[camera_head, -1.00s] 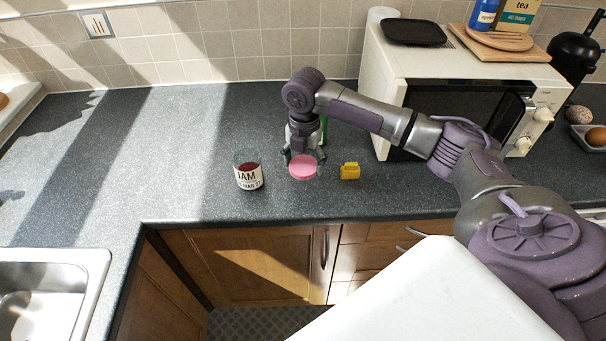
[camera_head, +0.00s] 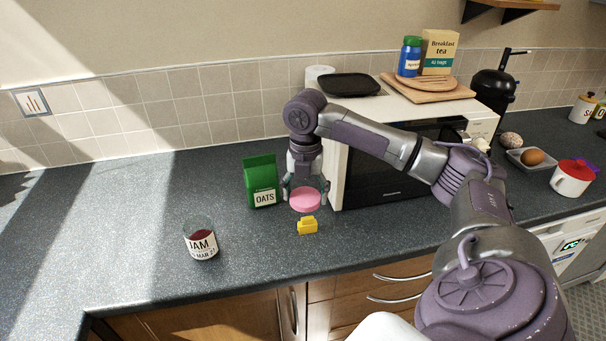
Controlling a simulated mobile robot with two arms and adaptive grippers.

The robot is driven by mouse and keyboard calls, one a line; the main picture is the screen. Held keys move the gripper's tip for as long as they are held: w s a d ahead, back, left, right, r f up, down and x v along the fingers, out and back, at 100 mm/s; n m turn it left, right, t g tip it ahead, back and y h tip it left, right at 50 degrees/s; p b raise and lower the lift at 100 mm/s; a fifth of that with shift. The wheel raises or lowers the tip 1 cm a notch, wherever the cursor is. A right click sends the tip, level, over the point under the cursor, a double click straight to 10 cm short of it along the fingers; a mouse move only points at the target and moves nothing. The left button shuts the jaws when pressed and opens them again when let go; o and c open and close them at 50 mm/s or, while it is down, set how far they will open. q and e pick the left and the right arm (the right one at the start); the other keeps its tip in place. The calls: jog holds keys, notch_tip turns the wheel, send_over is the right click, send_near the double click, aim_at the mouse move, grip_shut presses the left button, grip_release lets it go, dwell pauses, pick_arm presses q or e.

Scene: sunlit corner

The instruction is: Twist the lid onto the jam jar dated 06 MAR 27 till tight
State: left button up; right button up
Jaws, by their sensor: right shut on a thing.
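The jam jar (camera_head: 201,243) stands upright and open on the counter at the lower left. It is clear glass with dark red jam inside, and its white label reads JAM with a partly legible date line containing MAR. My right gripper (camera_head: 305,190) points down and is shut on a round pink lid (camera_head: 305,201). The lid is well to the right of the jar, apart from it, and looks raised behind a small yellow object. The gripper's fingers are partly hidden by the lid. My left gripper is not in view.
A green OATS packet (camera_head: 260,183) stands just left of my right gripper. The yellow object (camera_head: 307,226) lies in front of the lid. A microwave (camera_head: 345,165) stands close behind and right of the gripper. The counter (camera_head: 130,225) around the jar is clear.

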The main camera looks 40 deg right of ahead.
jog(key=s+a+f+m, duration=0.1)
jog(key=s+a+m, duration=0.3)
jog(key=a+m, duration=0.8)
jog(key=s+a+m, duration=0.5)
jog(key=a+m, duration=0.6)
jog(key=m, duration=0.2)
jog(key=shift+s+a+f, duration=0.2)
jog(key=shift+a+f, duration=0.15)
jog(key=shift+f, duration=0.05)
jog(key=shift+d, duration=0.1)
